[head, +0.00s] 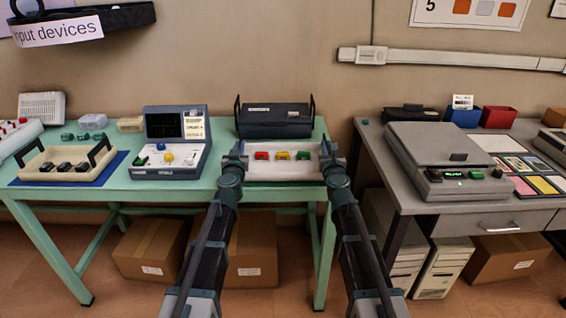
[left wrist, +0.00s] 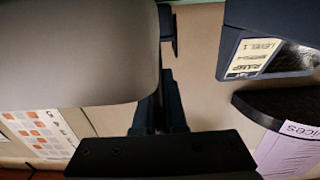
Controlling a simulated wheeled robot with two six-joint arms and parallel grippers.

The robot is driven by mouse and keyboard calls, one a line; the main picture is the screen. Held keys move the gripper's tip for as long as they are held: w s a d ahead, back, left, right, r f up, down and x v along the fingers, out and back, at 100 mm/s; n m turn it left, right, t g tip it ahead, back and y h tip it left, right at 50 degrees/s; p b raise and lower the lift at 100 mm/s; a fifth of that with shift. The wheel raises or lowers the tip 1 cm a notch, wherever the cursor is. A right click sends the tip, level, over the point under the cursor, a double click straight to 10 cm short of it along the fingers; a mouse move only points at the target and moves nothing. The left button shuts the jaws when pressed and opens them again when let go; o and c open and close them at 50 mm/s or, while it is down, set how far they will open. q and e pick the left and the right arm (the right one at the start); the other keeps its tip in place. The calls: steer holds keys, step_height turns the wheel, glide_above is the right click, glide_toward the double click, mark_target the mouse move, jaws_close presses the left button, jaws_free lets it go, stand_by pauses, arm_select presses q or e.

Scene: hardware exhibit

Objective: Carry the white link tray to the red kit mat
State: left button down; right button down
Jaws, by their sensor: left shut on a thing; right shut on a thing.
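The white link tray (head: 284,175) is in the middle of the head view, at the front edge of the green table, with red, yellow and green pieces in it. My left gripper (head: 240,150) is shut on its left end. My right gripper (head: 328,150) is shut on its right end. The tray looks level; I cannot tell whether it touches the table. I cannot surely make out the red kit mat; a small reddish panel (head: 523,187) lies among coloured panels on the grey table at right. The left wrist view does not clearly show the tray.
A dark case with handles (head: 273,120) stands right behind the tray. A console (head: 171,150) and a cream tray on a blue mat (head: 108,172) stand to the left. A large grey device (head: 440,150) fills the near grey table. A gap separates the tables.

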steer(key=shift+r, duration=0.1)
stand_by(0.3)
